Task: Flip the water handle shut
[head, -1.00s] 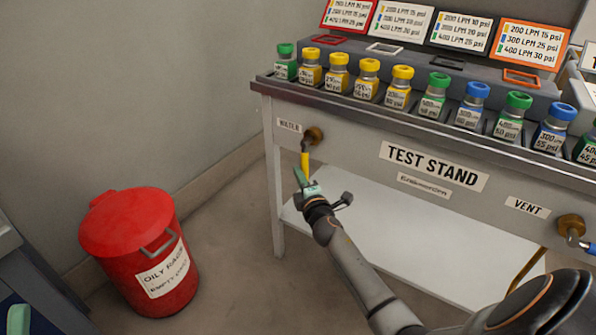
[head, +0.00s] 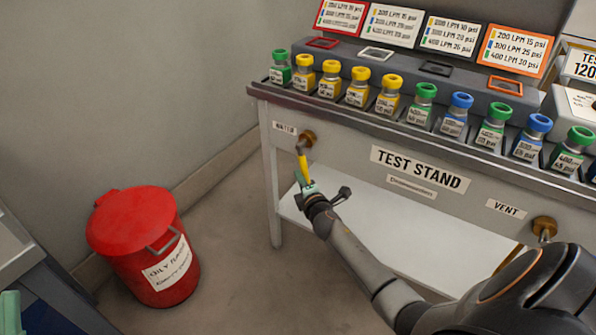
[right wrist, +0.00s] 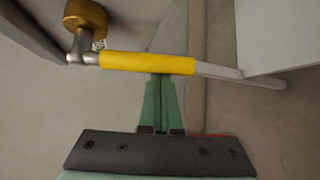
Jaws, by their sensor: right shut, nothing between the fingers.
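The yellow water handle (head: 303,161) hangs below the brass water valve (head: 308,139) at the left of the test stand's front panel. It points mostly downward, its lower end tilted slightly right. My right gripper (head: 303,179) is shut and empty at the handle's lower end. In the right wrist view the green fingertips (right wrist: 160,80) meet or nearly meet the side of the yellow sleeve (right wrist: 147,63); I cannot tell if they touch. The brass valve body (right wrist: 85,16) is at the top left there. A green fingertip of my left gripper (head: 10,312) shows at the lower left edge.
The test stand (head: 340,160) carries a row of capped bottles and sign cards above the panel. A red oily rags bin (head: 145,245) stands on the floor at left, with clear floor between.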

